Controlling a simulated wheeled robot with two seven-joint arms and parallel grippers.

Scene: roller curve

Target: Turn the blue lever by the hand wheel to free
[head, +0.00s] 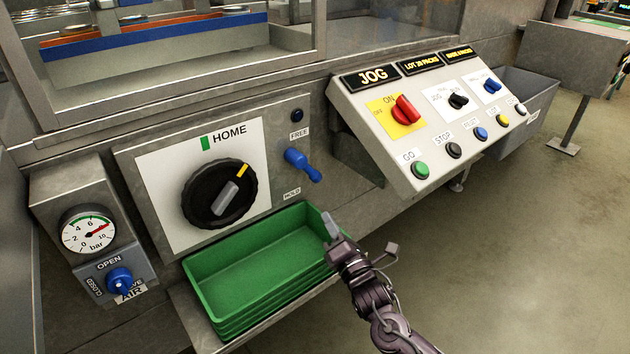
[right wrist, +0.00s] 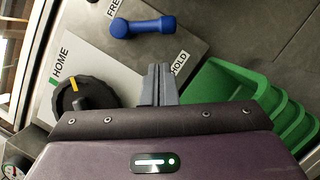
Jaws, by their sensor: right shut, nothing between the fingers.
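The blue lever (head: 303,164) sits on the grey panel right of the hand wheel. Its handle points down and to the right, toward the HOLD label (head: 292,194) and away from the FREE label (head: 299,134). The lever also shows in the right wrist view (right wrist: 145,25), apart from the fingertips. The black hand wheel (head: 200,190) has a grey grip and a yellow mark, right of the green HOME mark. My right gripper (head: 330,222) is shut and empty, below and right of the lever, by the tray's right end. It also shows in the wrist view (right wrist: 158,85). My left gripper is out of view.
Stacked green trays (head: 235,270) sit below the wheel panel. A sloped control box (head: 385,140) with switches and buttons juts out at the right. An air valve with a gauge (head: 88,228) stands at the left. Floor at the lower right is clear.

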